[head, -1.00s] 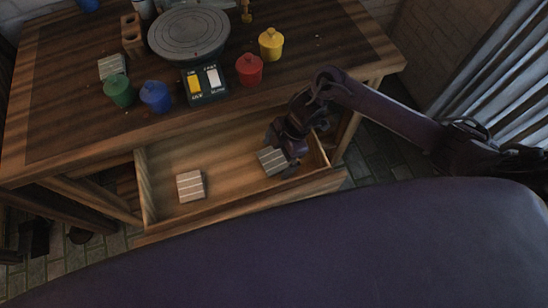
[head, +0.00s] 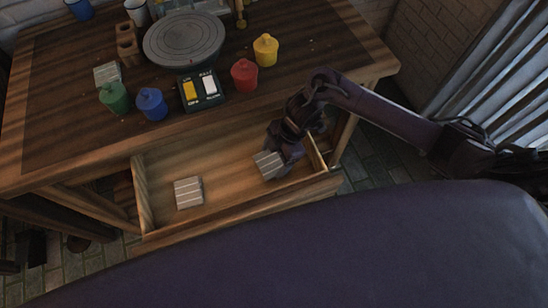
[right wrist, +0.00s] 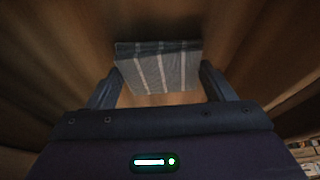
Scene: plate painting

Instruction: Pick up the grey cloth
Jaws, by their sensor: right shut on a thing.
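A folded grey cloth (head: 268,165) with pale stripes is in the right part of the open drawer (head: 225,170). My right gripper (head: 284,157) reaches down into the drawer and is shut on this cloth. In the right wrist view the striped cloth (right wrist: 158,70) sits between the two fingers of the right gripper (right wrist: 159,80), with wood beyond it. I cannot tell whether the cloth touches the drawer floor. A second folded, striped grey cloth (head: 188,192) lies flat in the left part of the drawer. My left gripper is not in view.
On the table (head: 60,130) stand a green pot (head: 114,98), a blue pot (head: 151,104), a red pot (head: 244,75) and a yellow pot (head: 265,50). A round turntable (head: 184,40), a switch box (head: 200,91) and another folded cloth (head: 107,73) are there too. The drawer's middle is clear.

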